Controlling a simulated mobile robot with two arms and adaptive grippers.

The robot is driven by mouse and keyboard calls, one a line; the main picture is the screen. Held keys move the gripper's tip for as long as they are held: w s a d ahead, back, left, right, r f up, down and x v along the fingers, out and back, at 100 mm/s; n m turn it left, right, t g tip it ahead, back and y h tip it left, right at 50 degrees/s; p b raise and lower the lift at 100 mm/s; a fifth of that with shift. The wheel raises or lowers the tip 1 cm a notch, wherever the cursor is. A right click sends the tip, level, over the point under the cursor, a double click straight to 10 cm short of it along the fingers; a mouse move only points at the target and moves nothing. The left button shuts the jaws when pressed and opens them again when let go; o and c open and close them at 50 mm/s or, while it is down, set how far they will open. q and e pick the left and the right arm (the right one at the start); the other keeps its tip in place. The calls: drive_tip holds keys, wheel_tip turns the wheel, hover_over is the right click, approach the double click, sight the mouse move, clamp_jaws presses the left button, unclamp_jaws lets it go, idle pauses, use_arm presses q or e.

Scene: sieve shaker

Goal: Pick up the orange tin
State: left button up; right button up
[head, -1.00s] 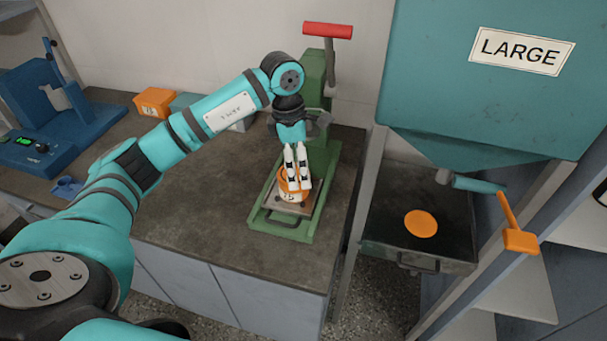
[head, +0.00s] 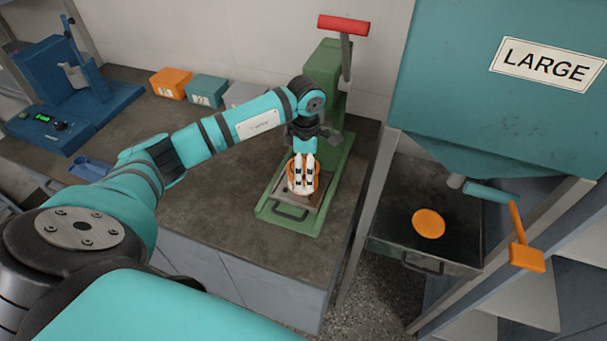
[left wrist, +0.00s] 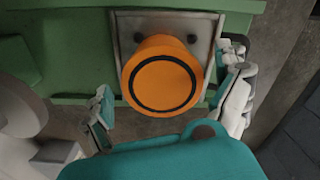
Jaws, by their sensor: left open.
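The orange tin (head: 318,180) stands on the metal plate of the green press, mostly hidden behind my left gripper (head: 303,182) in the head view. In the left wrist view the tin (left wrist: 161,75) shows its round orange end with a black ring. My left gripper (left wrist: 170,108) is open there, one finger on each side of the tin with gaps between. It does not hold the tin. My right gripper is in neither view.
The green press (head: 328,75) with a red handle rises behind the tin. Orange (head: 170,83), teal (head: 206,90) and grey boxes stand along the wall. A blue machine (head: 70,95) is at the left. A teal hopper marked LARGE (head: 490,110) stands right, over a dark tray (head: 395,228) with an orange disc (head: 428,223).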

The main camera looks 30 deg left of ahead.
use_arm(q)
drive_tip(key=shift+f, duration=1.2)
drive_tip(key=shift+s, duration=0.1)
drive_tip(key=c, duration=1.2)
